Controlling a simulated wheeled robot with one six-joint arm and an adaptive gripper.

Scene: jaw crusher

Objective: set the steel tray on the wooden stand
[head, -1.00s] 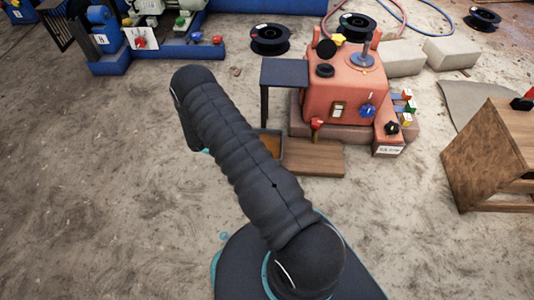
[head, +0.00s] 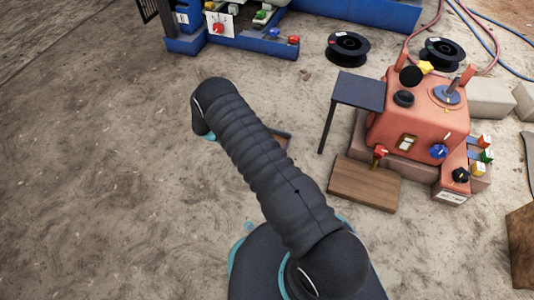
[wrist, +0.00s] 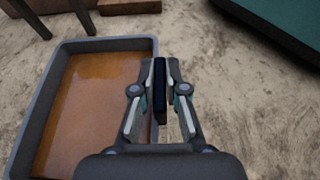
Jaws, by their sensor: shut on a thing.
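The steel tray (wrist: 55,100) is a shallow grey box with an orange-brown inside, left of centre in the wrist view. In the head view only a corner of the tray (head: 287,137) shows past my arm. My gripper (wrist: 160,75) is shut on the tray's right wall, its fingers on either side of the rim. In the head view my arm hides the gripper. The wooden stand (head: 365,184) is a low brown block on the floor, right of the tray and apart from it. Its edge seems to show at the top of the wrist view (wrist: 130,6).
A small dark table (head: 360,90) stands behind the wooden stand. The red crusher (head: 425,115) is to its right, with coloured knobs. Black spools (head: 347,47) and blue machinery (head: 235,42) are at the back. The floor at left is clear.

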